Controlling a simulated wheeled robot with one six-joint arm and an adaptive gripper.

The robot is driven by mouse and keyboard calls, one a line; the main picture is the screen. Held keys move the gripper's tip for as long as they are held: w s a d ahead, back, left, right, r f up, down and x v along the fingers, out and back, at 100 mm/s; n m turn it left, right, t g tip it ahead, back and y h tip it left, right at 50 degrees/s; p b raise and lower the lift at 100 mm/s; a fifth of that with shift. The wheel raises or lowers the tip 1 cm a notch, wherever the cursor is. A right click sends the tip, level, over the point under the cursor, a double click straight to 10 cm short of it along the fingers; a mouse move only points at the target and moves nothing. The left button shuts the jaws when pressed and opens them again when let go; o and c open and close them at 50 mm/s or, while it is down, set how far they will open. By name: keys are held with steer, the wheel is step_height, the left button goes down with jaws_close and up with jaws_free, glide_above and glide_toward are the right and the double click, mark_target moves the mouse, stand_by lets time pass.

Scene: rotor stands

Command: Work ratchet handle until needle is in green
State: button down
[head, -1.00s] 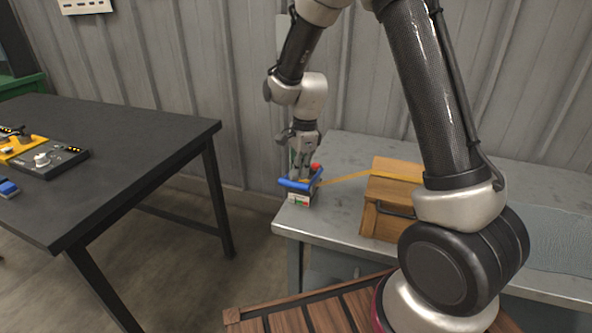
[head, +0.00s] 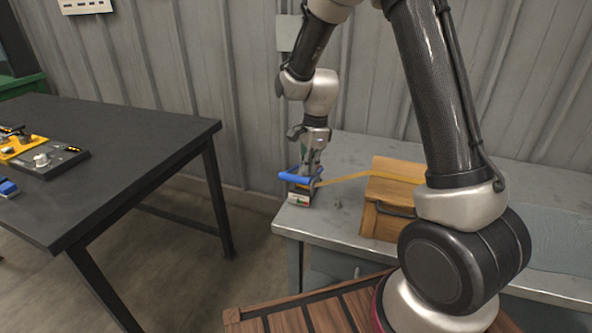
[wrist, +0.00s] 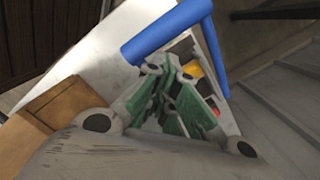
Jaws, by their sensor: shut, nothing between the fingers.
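The ratchet's blue handle (head: 299,177) stands raised above its base at the front left of the grey bench. The gauge (head: 299,198) on the base's front is a small pale face with red and green; its needle is too small to read. My gripper (head: 309,172) points down just behind the handle and is shut and empty. In the wrist view the gripper's green-padded fingers (wrist: 173,103) are together, beside the blue handle (wrist: 166,33); I cannot tell whether they touch it. A red part (wrist: 213,111) of the ratchet shows right of the fingers.
A yellow strap (head: 343,179) runs from the ratchet to the wooden box (head: 382,222) on the grey bench (head: 345,150). A dark table (head: 130,140) with other devices stands left, across a floor gap. A metal wall is close behind.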

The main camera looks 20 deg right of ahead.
step_height(320, 180, up, 12)
steer(key=d, duration=0.1)
stand_by(0.5)
steer(key=shift+d, duration=0.1)
stand_by(0.7)
